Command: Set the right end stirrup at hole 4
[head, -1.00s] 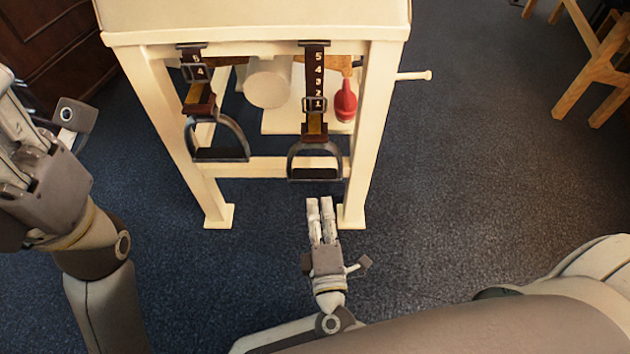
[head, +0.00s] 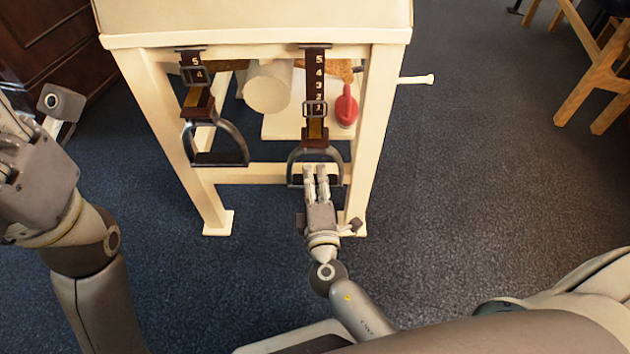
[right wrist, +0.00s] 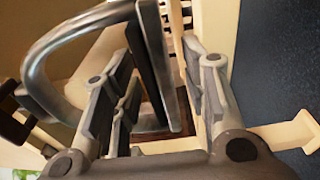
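The right stirrup (head: 292,167) hangs from a dark strap (head: 318,68) numbered 5 down to 1. Its buckle (head: 315,108) sits low, by the 1. The left stirrup (head: 243,146) hangs from its own strap, with its buckle (head: 198,75) at the 4. My right gripper (head: 316,172) is at the right stirrup's tread. In the right wrist view the stirrup's tread (right wrist: 152,65) stands between the open fingers (right wrist: 160,100), with a gap visible on its left side. My left gripper (head: 12,150) is at the left edge, its fingertips cut off.
The cream stand (head: 375,130) has legs on both sides of the stirrups and a peg (head: 415,79) on its right. A red object (head: 346,105) and a white cylinder (head: 267,88) are behind the straps. A wooden chair (head: 598,70) stands far right.

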